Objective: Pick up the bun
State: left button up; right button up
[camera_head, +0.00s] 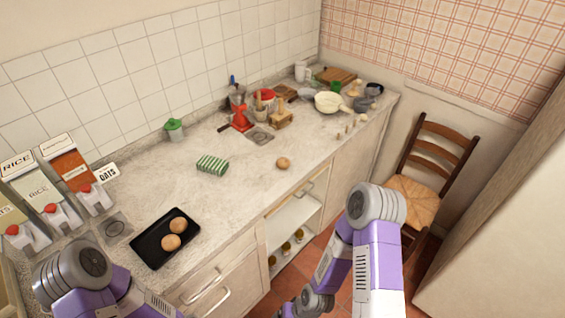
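A round brown bun (283,163) sits alone on the countertop, near its front edge at the middle of the view. Two more brown buns, one at the back (178,225) and one in front (171,242), lie on a black tray (150,255) at the lower left. My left arm shows at the bottom left and my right arm at the bottom centre right. Neither arm is at a bun. Both grippers are outside the picture, so their fingers cannot be seen.
Oats and rice dispensers (66,165) stand at the left. A green-striped item (212,165) lies on the counter (235,205). Several utensils and a pale pan (328,102) crowd the far end. A wooden chair (430,170) stands at the right. Counter around the lone bun is clear.

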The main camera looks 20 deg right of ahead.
aim_at(282, 164)
jog(key=k, duration=0.5)
jog(key=z, duration=1.6)
jog(key=i, duration=1.15)
jog(key=u, duration=0.9)
